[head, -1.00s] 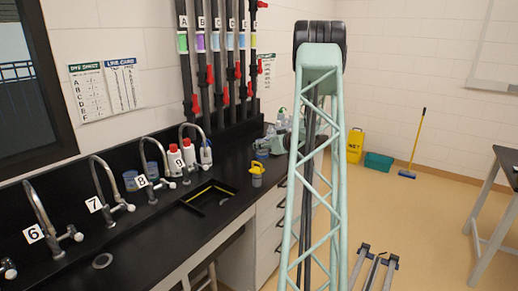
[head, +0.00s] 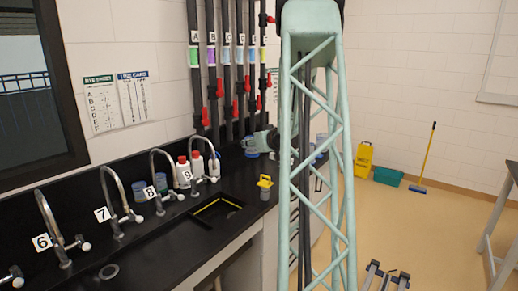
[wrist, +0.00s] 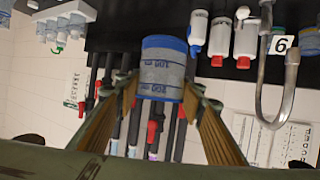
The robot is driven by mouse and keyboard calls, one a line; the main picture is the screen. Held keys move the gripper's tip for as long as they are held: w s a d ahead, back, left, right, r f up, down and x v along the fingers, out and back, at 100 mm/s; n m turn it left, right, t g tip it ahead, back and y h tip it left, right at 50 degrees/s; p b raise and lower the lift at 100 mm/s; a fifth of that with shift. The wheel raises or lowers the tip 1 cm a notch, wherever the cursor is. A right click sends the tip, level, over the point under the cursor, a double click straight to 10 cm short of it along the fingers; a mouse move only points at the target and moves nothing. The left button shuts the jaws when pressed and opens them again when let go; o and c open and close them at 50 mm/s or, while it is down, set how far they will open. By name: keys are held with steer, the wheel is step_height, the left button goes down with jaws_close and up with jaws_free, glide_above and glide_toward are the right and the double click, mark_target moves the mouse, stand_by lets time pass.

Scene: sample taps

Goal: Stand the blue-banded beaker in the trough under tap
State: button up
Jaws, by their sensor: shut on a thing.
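My gripper (wrist: 162,98) is shut on a blue-banded beaker (wrist: 162,68), which sits between its two fingertips in the wrist view. That view shows the room upside down. In the head view my gripper (head: 262,142) is over the back of the counter, right of the taps, with the beaker's blue part (head: 251,153) showing at it. The trough (head: 217,207) is a dark recess with a yellow line inside, in the counter in front of tap 9 (head: 204,178). The beaker is apart from the trough, behind and right of it.
Red-capped white bottles (head: 183,172) and blue-topped containers (head: 139,190) stand behind the taps. A yellow-topped grey item (head: 265,187) stands right of the trough. Taps 6 (head: 52,228), 7 (head: 112,203) and 8 (head: 159,180) line the counter at left. Vertical pipes rise behind.

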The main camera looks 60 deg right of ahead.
steer(key=s+a+r, duration=0.1)
steer(key=a+r, duration=0.2)
steer(key=a, duration=0.5)
steer(key=s+a+r+m, duration=0.1)
steer(key=s+a+r, duration=0.1)
steer(key=a, duration=0.6)
steer(key=s+a+r+g+h, duration=0.1)
steer(key=a+r, duration=0.3)
steer(key=a, duration=0.4)
steer(key=shift+s+r, duration=0.35)
